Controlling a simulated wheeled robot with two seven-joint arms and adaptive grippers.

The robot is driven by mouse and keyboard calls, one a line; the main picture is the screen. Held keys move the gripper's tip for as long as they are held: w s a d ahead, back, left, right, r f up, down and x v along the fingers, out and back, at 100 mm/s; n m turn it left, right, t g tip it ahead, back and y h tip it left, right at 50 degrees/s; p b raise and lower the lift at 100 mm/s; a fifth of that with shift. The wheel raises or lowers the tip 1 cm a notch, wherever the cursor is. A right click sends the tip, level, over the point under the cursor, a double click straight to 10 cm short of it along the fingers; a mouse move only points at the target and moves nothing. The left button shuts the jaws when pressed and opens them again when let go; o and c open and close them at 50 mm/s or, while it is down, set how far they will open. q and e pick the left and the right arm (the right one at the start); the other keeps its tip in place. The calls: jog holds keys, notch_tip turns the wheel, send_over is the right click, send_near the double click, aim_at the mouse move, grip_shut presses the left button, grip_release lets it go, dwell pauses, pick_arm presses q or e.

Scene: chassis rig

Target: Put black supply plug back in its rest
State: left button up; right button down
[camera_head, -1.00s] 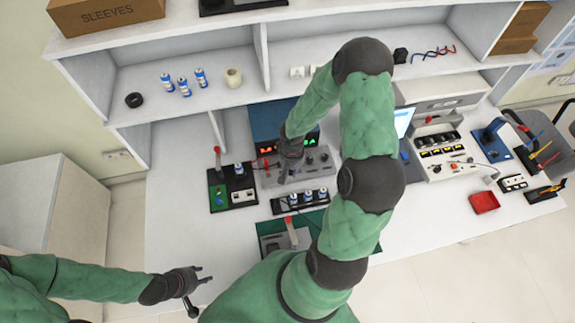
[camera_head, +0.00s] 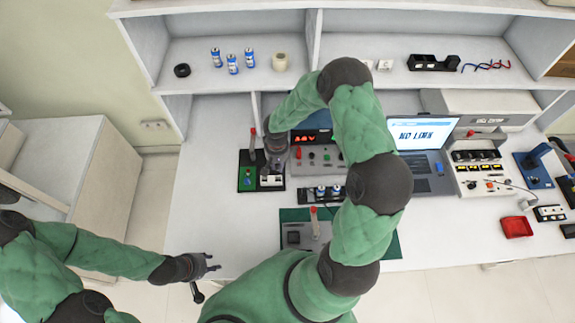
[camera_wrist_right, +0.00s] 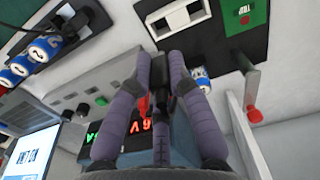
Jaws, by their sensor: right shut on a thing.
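My right gripper (camera_head: 273,163) is shut on a small black piece, which looks like the black plug (camera_wrist_right: 159,78) between its fingers in the right wrist view. The gripper hangs above the black board with the red lever (camera_head: 246,178), left of the grey supply unit (camera_head: 318,158). A white two-slot holder (camera_wrist_right: 180,18) on that board lies just beyond the fingertips; I cannot tell whether it is the plug's rest. A red piece (camera_wrist_right: 144,106) shows beside the left finger. My left gripper (camera_head: 212,263) is empty, its fingers apart, near the bench's front left.
A battery (camera_wrist_right: 201,80) stands beside the right finger. A battery holder (camera_head: 322,194) and a green mat (camera_head: 386,246) lie in front of the supply. A laptop (camera_head: 428,160) stands to the right. The bench's left front is clear.

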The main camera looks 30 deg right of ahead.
aim_at(217, 271)
dwell(0.4)
pick_arm(q)
jog(key=shift+f+b, duration=0.45)
pick_arm(e)
jog(key=shift+f, duration=0.25)
pick_arm(q)
notch_tip(217, 271, down, 5)
jog(key=b, duration=0.5)
jog(key=shift+f, duration=0.15)
pick_arm(e)
notch_tip(217, 271, down, 5)
jog(key=shift+f, duration=0.2)
pick_arm(q)
jog(key=shift+f+b, duration=0.55)
jog(key=shift+b, duration=0.15)
pick_arm(e)
jog(key=shift+n, duration=0.6)
pick_arm(q)
jog(key=shift+s+f+b, duration=0.1)
jog(key=shift+f+b, duration=0.4)
jog(key=shift+f, duration=0.05)
pick_arm(e)
jog(key=shift+a+f, duration=0.1)
jog(key=shift+f, duration=0.3)
pick_arm(q)
jog(key=shift+f, duration=0.2)
pick_arm(e)
jog(key=shift+f, duration=0.3)
